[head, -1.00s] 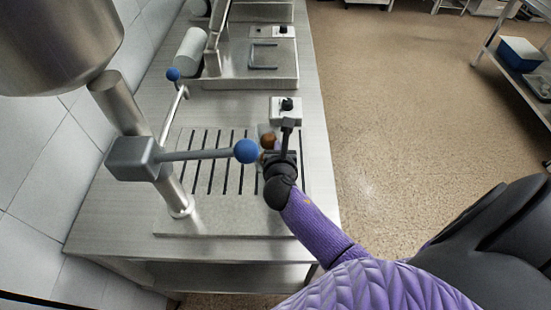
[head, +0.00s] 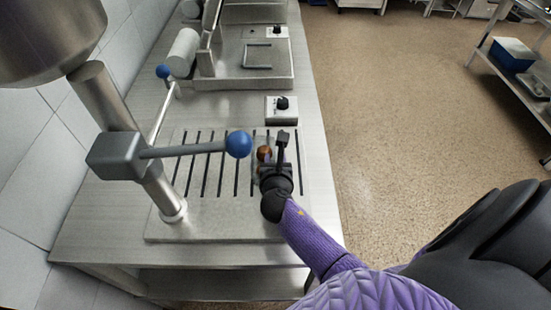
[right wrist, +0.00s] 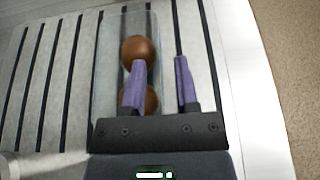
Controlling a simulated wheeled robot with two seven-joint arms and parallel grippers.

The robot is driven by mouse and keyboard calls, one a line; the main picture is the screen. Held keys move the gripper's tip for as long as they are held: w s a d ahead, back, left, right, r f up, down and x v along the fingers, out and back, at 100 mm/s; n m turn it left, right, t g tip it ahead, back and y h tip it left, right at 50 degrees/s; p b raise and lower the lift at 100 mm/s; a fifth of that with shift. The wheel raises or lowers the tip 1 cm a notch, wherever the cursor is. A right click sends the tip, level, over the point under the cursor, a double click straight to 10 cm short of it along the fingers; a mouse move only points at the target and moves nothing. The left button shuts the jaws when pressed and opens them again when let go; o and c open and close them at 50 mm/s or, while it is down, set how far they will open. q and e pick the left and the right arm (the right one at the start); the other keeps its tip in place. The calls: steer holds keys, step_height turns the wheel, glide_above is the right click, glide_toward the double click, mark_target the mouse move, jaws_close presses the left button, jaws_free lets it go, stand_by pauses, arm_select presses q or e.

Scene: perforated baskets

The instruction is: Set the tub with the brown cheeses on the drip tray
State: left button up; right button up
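The clear tub (right wrist: 112,50) with round brown cheeses (right wrist: 139,52) shows in the right wrist view, over the slotted drip tray (right wrist: 61,110). It appears to rest on the slats, which show through its wall. In the head view the brown cheeses (head: 264,153) are at the right part of the drip tray (head: 215,220), and the tub's outline is hard to see. My right gripper (right wrist: 160,63) has its two purple fingers apart, one over the cheeses and one right of the tub, astride its right wall. It also shows in the head view (head: 281,140). My left gripper is out of view.
A lever with a blue ball (head: 238,144) reaches over the tray from a steel post (head: 165,195), left of my right gripper. A small control box (head: 281,109) stands behind the tray. The counter's right edge is close, with open floor beyond.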

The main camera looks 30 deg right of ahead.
steer(key=shift+r, duration=0.1)
steer(key=shift+s+a+r, duration=0.1)
steer(key=shift+s+r, duration=0.05)
steer(key=shift+r, duration=0.05)
steer(key=p+v, duration=0.3)
steer(key=v, duration=0.8)
steer(key=shift+s+a+p, duration=0.15)
steer(key=shift+s+p, duration=0.15)
